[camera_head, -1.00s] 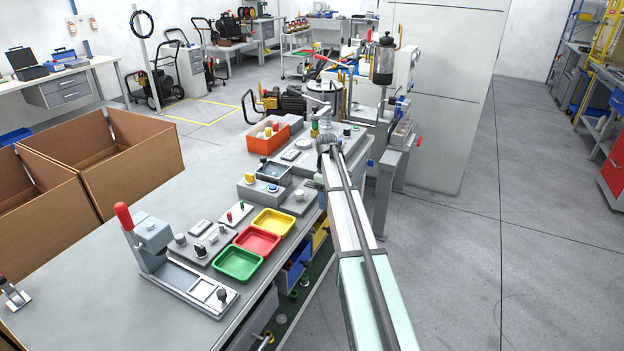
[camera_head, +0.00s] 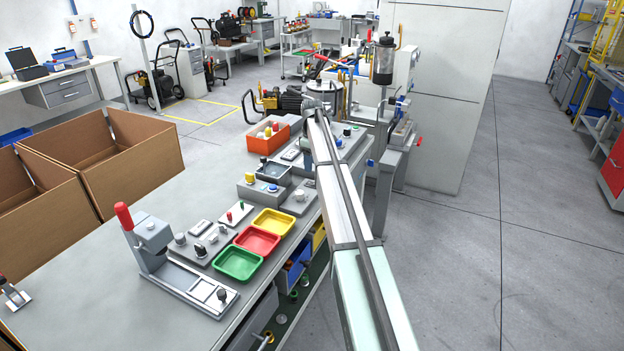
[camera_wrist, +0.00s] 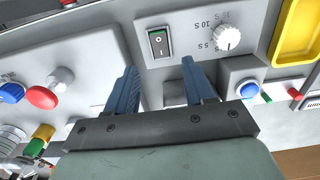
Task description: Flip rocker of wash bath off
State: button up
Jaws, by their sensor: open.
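A black rocker switch (camera_wrist: 158,43) with a green patch sits on a grey panel in the wrist view. A white dial (camera_wrist: 227,38) with second marks is to its right on the same panel. I cannot read any label naming the wash bath. My gripper (camera_wrist: 158,64) is open and empty, with its two blue fingers apart and the rocker just beyond the gap between their tips. I cannot tell how far the tips are above the panel. In the head view the fingers are hidden behind my arm.
In the wrist view, a yellow tray (camera_wrist: 292,35) is at upper right, a blue button (camera_wrist: 248,88) right of the fingers, and a red button (camera_wrist: 41,97) at left. In the head view, green (camera_head: 238,263) and red (camera_head: 257,240) trays line the bench's right edge.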

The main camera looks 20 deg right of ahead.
aim_at(312, 183)
notch_tip(312, 183, down, 8)
jog(key=shift+r, duration=0.2)
dwell(0.3)
